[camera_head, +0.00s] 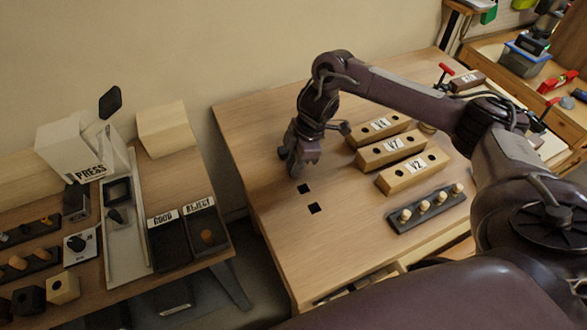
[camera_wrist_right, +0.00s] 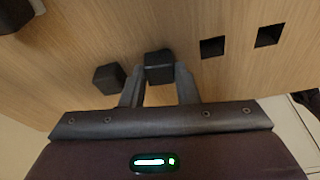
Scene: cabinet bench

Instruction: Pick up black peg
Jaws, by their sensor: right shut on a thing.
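My right gripper (camera_head: 296,166) is low over the wooden bench, just behind two square holes. In the right wrist view, its two fingers (camera_wrist_right: 161,80) are shut on a black peg (camera_wrist_right: 159,64), whose dark square end shows between the fingertips. A second black block (camera_wrist_right: 108,78) stands on the wood just left of the left finger. Another dark object (camera_wrist_right: 14,14) is partly cut off at the top left. In the head view the held peg is mostly hidden by the gripper. I cannot tell whether it touches the bench. My left gripper is not in view.
Two square holes (camera_wrist_right: 212,47) are right of the gripper in the wrist view. Labelled wooden blocks (camera_head: 392,148) and a dark rack of light pegs (camera_head: 428,208) stand right. A separate left bench holds the press (camera_head: 72,150) and the GOOD and REJECT trays (camera_head: 170,246).

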